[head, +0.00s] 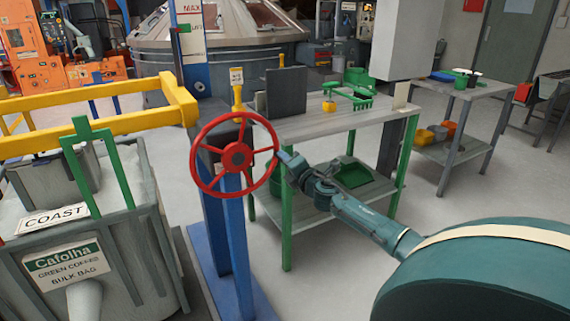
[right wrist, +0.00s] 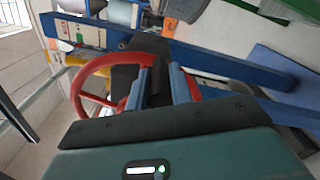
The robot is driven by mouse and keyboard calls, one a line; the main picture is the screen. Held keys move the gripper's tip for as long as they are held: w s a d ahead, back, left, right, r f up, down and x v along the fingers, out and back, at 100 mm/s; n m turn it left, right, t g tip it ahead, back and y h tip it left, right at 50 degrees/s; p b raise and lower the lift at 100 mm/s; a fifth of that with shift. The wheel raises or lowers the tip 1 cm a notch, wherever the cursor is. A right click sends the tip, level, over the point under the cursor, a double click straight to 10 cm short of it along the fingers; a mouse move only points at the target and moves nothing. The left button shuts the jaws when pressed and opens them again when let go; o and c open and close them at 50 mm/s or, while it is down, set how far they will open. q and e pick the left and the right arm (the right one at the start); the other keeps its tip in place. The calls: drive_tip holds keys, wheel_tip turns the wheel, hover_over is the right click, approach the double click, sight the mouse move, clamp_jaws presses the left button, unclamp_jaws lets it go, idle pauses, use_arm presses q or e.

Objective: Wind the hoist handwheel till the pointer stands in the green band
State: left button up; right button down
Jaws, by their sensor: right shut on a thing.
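The red handwheel (head: 236,154) stands upright on the blue hoist post (head: 232,215). My right gripper (head: 279,156) is at the right side of its rim. In the right wrist view the fingers (right wrist: 166,88) are shut around the red rim, which shows on both sides of them. The tall scale board (head: 194,48) rises behind the wheel, with a red MAX label at its top. A green band (head: 197,29) shows on it, and a small red mark, perhaps the pointer, is at its left edge at about band height. My left gripper is not in view.
A yellow rail (head: 90,123) and a coffee bin (head: 120,245) are at the left. Open floor (head: 430,190) lies at the right.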

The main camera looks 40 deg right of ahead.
drive_tip(key=shift+d+r+n+p, duration=0.1)
drive_tip(key=shift+r+n+p, duration=0.4)
drive_tip(key=shift+r, duration=0.65)
drive_tip(key=c, duration=1.3)
unclamp_jaws()
drive_tip(key=shift+f, duration=0.1)
drive_tip(key=shift+o, duration=0.2)
drive_tip(key=shift+f, duration=0.1)
drive_tip(key=shift+f, duration=0.1)
drive_tip(key=shift+s+a, duration=0.2)
drive_tip(key=shift+s, duration=0.05)
drive_tip(key=v, duration=1.2)
drive_tip(key=shift+s+b, duration=0.3)
drive_tip(key=shift+s, duration=0.05)
